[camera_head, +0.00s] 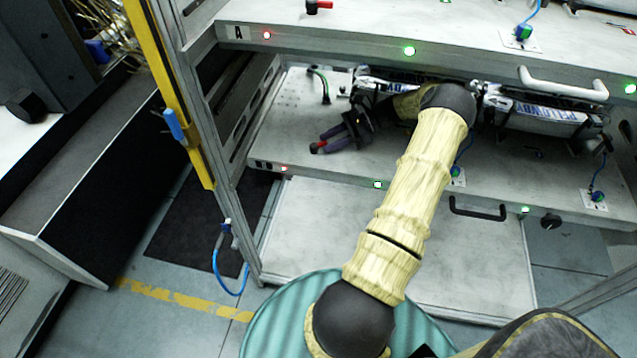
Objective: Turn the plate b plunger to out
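Plate B (400,168) is the lower pale shelf plate, with a dark label at its front left corner. My gripper (319,143) reaches in over its left part, fingers pointing left. A small red part (315,148), which looks like the plate B plunger's handle, shows right at the fingertips. The fingers and wrist hide most of the plunger, so its turn position cannot be read. I cannot tell whether the fingers touch the red part or are closed on it.
Plate A (340,38) overhangs above, with a similar red-handled plunger (318,6). Label packs (545,112) sit on plate B at the right. A yellow post (160,80) and grey frame stand left. A black handle (477,209) projects at plate B's front.

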